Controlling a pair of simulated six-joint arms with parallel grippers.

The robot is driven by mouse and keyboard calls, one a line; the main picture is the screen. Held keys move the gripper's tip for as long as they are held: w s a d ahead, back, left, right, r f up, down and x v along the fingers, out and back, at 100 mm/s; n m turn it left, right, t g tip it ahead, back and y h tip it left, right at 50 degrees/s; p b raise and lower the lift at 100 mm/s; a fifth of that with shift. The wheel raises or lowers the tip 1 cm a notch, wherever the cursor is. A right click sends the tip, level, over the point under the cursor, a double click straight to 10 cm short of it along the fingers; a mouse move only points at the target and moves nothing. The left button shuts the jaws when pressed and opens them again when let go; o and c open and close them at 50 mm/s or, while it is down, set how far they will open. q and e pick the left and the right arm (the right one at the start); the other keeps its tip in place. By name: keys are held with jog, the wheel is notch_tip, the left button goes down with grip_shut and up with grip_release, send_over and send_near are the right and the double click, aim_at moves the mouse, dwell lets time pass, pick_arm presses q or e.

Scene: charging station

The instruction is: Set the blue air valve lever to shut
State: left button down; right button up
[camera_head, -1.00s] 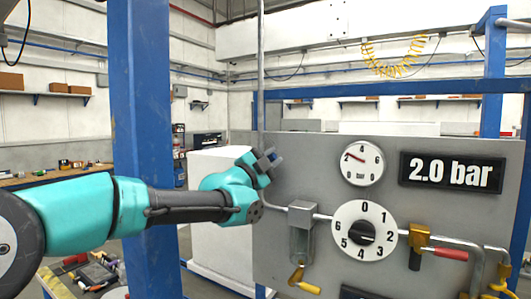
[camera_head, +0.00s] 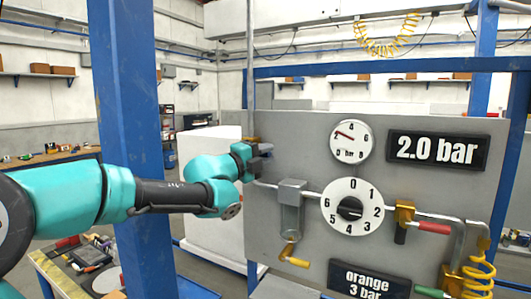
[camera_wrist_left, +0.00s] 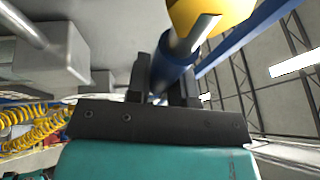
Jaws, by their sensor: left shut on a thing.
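The blue air valve lever (camera_wrist_left: 172,68) shows in the left wrist view between my jaws, below a yellow valve body (camera_wrist_left: 212,12). My left gripper (camera_head: 263,150) is shut on the lever at the upper left edge of the grey panel (camera_head: 290,127). It also shows in the left wrist view (camera_wrist_left: 163,88). In the head view the jaws and wrist hide nearly all of the lever, so its exact angle to the pipe is unclear. My right gripper is not in view.
The panel carries a round gauge (camera_head: 351,142), a "2.0 bar" display (camera_head: 437,150), a numbered dial (camera_head: 352,207), a red-handled valve (camera_head: 432,227) and an "orange 3 bar" sign (camera_head: 369,281). A blue post (camera_head: 130,120) stands left, behind my left arm.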

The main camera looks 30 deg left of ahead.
pick_arm(q)
jog(key=c, duration=1)
grip_release()
jog(key=shift+r, duration=0.95)
jog(key=shift+s+d+r, duration=0.1)
jog(key=shift+s+r, duration=0.15)
jog(key=shift+r, duration=0.65)
jog(key=s+d+r, duration=0.1)
jog(key=s+d, duration=0.7)
jog(key=s, duration=0.5)
jog(key=shift+d, duration=0.15)
